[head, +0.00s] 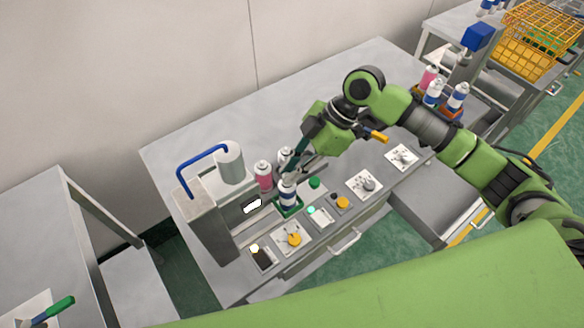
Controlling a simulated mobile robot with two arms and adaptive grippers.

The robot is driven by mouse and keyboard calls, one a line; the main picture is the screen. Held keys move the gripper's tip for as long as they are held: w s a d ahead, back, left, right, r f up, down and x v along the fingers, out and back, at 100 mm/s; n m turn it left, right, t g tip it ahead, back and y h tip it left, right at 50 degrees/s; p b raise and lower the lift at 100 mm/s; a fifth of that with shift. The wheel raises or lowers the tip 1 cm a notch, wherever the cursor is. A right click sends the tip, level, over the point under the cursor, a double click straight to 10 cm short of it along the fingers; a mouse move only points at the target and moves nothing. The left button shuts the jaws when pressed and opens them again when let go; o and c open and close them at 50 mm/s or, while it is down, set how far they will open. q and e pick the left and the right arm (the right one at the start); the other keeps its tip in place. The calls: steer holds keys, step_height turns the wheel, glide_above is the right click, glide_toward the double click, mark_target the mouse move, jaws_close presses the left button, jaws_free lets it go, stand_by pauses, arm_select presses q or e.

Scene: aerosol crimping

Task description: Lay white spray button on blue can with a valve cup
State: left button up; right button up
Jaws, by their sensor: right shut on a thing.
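My right gripper (293,171) comes in from the right and points down over a blue-and-white can (288,196). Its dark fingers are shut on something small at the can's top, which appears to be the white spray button. The button is too small and too covered to make out, and I cannot tell whether it touches the can. The can stands upright in a green holder (290,210) on the grey bench. The valve cup on its top is hidden by the fingertips. My left gripper is not in view.
A pink can (264,175) and another white-topped can (284,155) stand close beside the gripper. A crimping machine with a blue handle (203,155) is to the left. Button panels (292,239) line the bench's front. More cans (433,92) stand at the right; the bench's back is clear.

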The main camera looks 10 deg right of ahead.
steer(key=shift+p, duration=0.3)
steer(key=shift+f+p, duration=0.15)
steer(key=shift+p, duration=0.3)
stand_by(1.4)
stand_by(0.4)
steer(key=o, duration=0.7)
step_height(320, 180, up, 12)
steer(key=p, duration=0.9)
steer(key=shift+p, duration=0.35)
